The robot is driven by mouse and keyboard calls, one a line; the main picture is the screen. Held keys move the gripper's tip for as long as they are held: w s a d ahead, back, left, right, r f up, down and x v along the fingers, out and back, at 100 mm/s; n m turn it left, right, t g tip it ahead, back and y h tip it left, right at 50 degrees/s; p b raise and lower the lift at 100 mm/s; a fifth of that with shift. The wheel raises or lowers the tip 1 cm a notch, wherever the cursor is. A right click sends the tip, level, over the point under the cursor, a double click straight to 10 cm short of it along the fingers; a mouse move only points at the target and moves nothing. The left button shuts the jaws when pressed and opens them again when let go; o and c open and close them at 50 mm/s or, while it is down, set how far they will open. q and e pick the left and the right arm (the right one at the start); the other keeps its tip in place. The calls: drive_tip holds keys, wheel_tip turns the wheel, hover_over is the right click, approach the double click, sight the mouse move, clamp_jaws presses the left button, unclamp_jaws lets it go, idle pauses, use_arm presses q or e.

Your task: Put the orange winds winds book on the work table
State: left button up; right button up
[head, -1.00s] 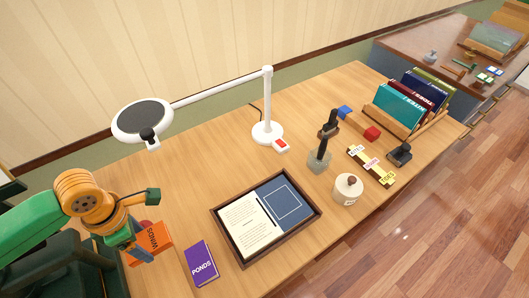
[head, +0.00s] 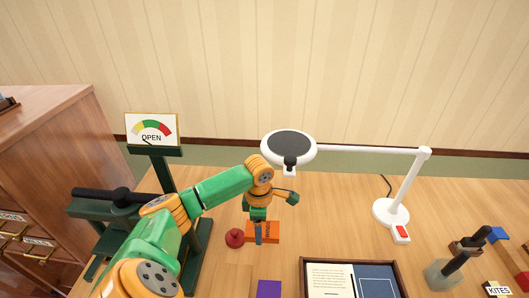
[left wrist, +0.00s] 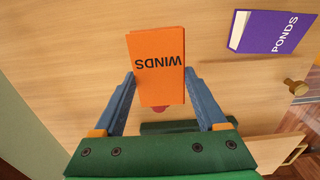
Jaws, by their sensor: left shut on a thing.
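The orange book marked WINDS (head: 268,228) is at the work table (head: 340,225), low over or on its top; I cannot tell whether it touches. My left gripper (head: 260,236) reaches down to it from above. In the left wrist view the book (left wrist: 158,50) sits between the two blue fingers of the left gripper (left wrist: 160,82), which is shut on it. Its cover and title face the camera. My right gripper is not in view.
A purple PONDS book (head: 268,289) lies nearby, with a framed tray (head: 304,272) beside it. A red knob (head: 235,237) is left of the orange book. A green press with an OPEN gauge (head: 152,130) stands left. A white lamp (head: 390,212) arches over the table.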

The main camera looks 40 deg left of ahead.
sight(265, 226)
use_arm(q)
drive_tip(key=w+f, duration=0.1)
drive_tip(key=w+f+b, duration=0.1)
drive_tip(key=f, duration=0.1)
drive_tip(key=shift+w+a+f, duration=0.2)
drive_tip(key=shift+w, duration=0.15)
wheel_tip(265, 226, down, 3)
drive_tip(key=shift+s+r, duration=0.15)
drive_tip(key=shift+r, duration=0.05)
drive_tip(key=o, duration=1.4)
drive_tip(key=shift+c, duration=0.2)
wheel_tip(265, 226, up, 8)
drive_tip(key=shift+f+p, duration=0.15)
drive_tip(key=shift+p, duration=0.15)
drive_tip(key=shift+f, duration=0.1)
